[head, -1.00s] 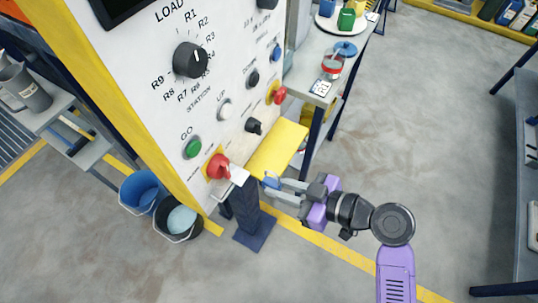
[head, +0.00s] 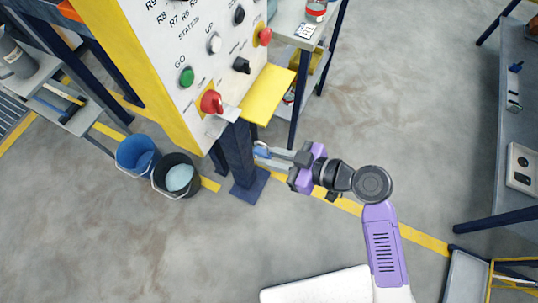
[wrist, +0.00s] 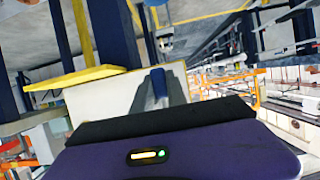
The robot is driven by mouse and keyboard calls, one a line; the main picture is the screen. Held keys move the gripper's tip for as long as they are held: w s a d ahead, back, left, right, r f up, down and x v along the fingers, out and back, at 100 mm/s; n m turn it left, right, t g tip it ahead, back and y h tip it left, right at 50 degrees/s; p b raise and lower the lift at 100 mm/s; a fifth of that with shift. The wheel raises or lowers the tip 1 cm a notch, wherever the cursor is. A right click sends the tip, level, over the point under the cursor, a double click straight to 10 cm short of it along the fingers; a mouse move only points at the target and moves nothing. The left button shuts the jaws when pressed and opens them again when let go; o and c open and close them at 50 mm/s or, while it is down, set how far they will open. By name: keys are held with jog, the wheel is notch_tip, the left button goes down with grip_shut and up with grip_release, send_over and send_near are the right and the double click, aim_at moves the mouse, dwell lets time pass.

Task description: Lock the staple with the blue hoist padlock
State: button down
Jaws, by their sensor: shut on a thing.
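My gripper (head: 262,153) is shut on a small blue object, the blue padlock (head: 261,150). The padlock is mostly hidden between the fingers; a blue part shows in the wrist view (wrist: 158,82). Its shackle cannot be made out. The gripper is below and right of a pale metal tab (head: 229,113) that juts out beside the red switch (head: 211,102) on the control panel. I cannot clearly make out the staple. The padlock is apart from the tab, in front of the dark blue post (head: 237,150).
A yellow shelf (head: 268,93) sticks out from the white panel (head: 200,65) above my gripper. Blue (head: 138,154) and black (head: 176,175) buckets stand on the floor at left. A grey bench (head: 515,130) is at right. The floor between is open.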

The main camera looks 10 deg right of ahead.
jog(key=shift+w+a+b, duration=0.9)
jog(key=shift+w+a, duration=2.55)
jog(key=shift+a, duration=0.9)
jog(key=shift+w+d+f+b, duration=1.25)
jog(key=shift+w+b, duration=0.2)
jog(key=shift+b, duration=0.65)
jog(key=shift+w+r+p, duration=0.1)
jog(key=shift+r+p, duration=0.7)
jog(key=shift+r, duration=0.5)
jog(key=shift+f+b, duration=0.4)
jog(key=c, duration=1.3)
grip_release()
jog(key=shift+o, duration=0.2)
